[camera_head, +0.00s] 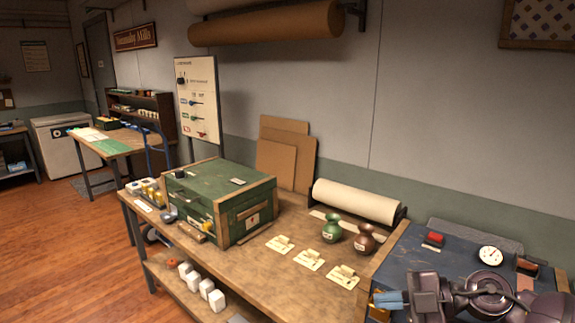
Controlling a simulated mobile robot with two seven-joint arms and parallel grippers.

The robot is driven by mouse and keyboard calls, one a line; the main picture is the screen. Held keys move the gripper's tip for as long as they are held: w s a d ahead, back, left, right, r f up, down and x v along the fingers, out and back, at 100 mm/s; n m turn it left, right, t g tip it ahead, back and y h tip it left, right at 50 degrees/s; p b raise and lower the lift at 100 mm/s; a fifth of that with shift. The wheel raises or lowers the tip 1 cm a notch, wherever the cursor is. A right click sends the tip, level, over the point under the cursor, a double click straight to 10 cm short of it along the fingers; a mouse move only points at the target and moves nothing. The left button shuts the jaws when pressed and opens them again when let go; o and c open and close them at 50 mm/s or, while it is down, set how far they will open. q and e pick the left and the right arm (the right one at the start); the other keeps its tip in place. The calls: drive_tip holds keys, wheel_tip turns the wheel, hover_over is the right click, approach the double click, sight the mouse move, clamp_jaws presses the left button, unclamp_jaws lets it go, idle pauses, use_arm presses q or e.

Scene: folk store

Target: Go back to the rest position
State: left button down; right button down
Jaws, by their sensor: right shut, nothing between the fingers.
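My right gripper (386,300) is in the lower right of the head view, with blue fingertips pointing left. It is shut and empty. It shows over the right end of the wooden table, by the edge of a dark blue work surface (405,253). My dark arm links reach in from the right and cover part of that surface. My left gripper is not in view.
The wooden table (262,272) bears a green chest (215,190), a green vase (332,229), a brown vase (364,238), paper tags (308,259) and a paper roll (354,200). The floor (55,255) is clear at left.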

drive_tip(key=s+d+f+m+t+h, duration=0.3)
drive_tip(key=d+f+m+t+h, duration=0.15)
drive_tip(key=m+h, duration=0.5)
drive_tip(key=s+d+f+m+t+h, duration=0.35)
drive_tip(key=d+m+t+h, duration=0.2)
drive_tip(key=m, duration=0.75)
drive_tip(key=s+f+m+g, duration=0.1)
drive_tip(key=s+f+g, duration=0.45)
drive_tip(key=s, duration=0.35)
drive_tip(key=s+f+m+g, duration=0.1)
drive_tip(key=s+f+g, duration=0.4)
drive_tip(key=s, duration=0.5)
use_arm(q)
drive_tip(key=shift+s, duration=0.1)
use_arm(e)
drive_tip(key=w+f+t+y, duration=0.1)
drive_tip(key=w+f+t, duration=0.6)
drive_tip(key=f, duration=0.1)
drive_tip(key=shift+w+a+f+n+t, duration=0.35)
drive_tip(key=shift+w+a+f, duration=0.05)
